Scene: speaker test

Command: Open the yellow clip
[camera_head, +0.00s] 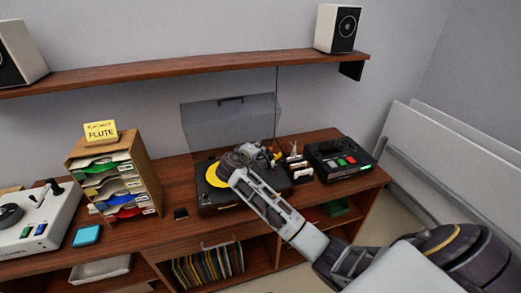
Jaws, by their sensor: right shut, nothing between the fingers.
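A small yellow piece (277,156), which looks like the yellow clip, shows at the right rear of the black record player (238,203). It is too small to tell whether it is open or shut. My right gripper (262,153) is shut and empty, over the rear right part of the record player and close beside the yellow piece. I cannot tell if they touch. My right arm and gripper hide much of the player's platter and tonearm area. A yellow record or label (217,175) shows on the platter. My left gripper is not in view.
The player's grey lid (231,122) stands raised behind it. Small white-topped items (295,162) and a black device (339,158) with coloured buttons stand to the right. A paper sorter (149,178) stands left. A shelf (190,70) with speakers spans the wall above.

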